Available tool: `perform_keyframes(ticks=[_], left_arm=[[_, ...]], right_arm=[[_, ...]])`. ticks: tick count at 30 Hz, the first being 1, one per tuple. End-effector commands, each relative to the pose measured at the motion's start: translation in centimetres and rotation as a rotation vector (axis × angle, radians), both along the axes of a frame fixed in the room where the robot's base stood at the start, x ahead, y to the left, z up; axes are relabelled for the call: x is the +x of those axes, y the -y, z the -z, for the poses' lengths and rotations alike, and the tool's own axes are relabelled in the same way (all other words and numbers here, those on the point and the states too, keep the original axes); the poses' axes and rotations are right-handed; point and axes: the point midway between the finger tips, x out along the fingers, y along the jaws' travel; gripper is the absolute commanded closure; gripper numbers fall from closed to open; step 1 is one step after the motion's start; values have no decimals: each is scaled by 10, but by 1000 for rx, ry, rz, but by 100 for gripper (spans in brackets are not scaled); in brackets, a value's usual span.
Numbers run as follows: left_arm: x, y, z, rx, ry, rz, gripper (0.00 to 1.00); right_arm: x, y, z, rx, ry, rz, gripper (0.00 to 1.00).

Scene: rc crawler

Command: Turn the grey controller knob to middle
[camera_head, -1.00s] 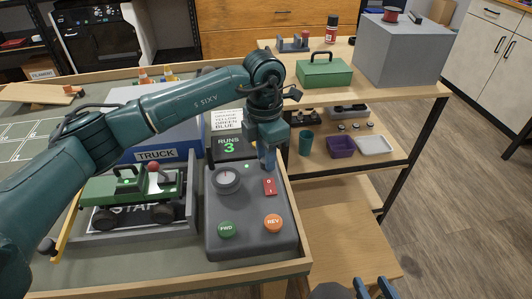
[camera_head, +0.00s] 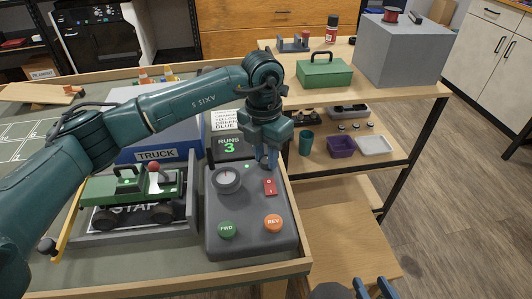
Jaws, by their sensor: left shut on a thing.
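The controller (camera_head: 250,235) is a dark grey box on the workbench. Its grey round knob (camera_head: 226,179) sits at the upper left of its face, with a pale scale around it. My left gripper (camera_head: 266,163) is over the upper right of the controller, just above the red switch (camera_head: 270,186) and right of the knob, apart from the knob. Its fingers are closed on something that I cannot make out. My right gripper (camera_head: 374,289) shows only as two blue fingertips at the bottom edge, apart and with nothing visible between them.
Green FWD (camera_head: 227,229) and orange REV (camera_head: 273,223) buttons are low on the controller. A display reading RUNS 3 (camera_head: 229,147) stands behind the knob. A green crawler truck (camera_head: 135,200) sits in a grey tray left of it. The face around the buttons is clear.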

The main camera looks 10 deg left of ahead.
Motion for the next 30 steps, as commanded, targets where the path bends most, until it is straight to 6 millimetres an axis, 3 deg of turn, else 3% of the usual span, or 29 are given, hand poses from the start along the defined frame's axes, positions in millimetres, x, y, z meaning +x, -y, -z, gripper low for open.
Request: perform_keyframes(ticks=[15,30], left_arm=[[0,0,-1,-3,1,-459,98],[0,-1,-1,-2,2,-669,98]], right_arm=[[0,-1,3,-1,-16,-3,64],[1,-2,1,2,-17,-5,64]])
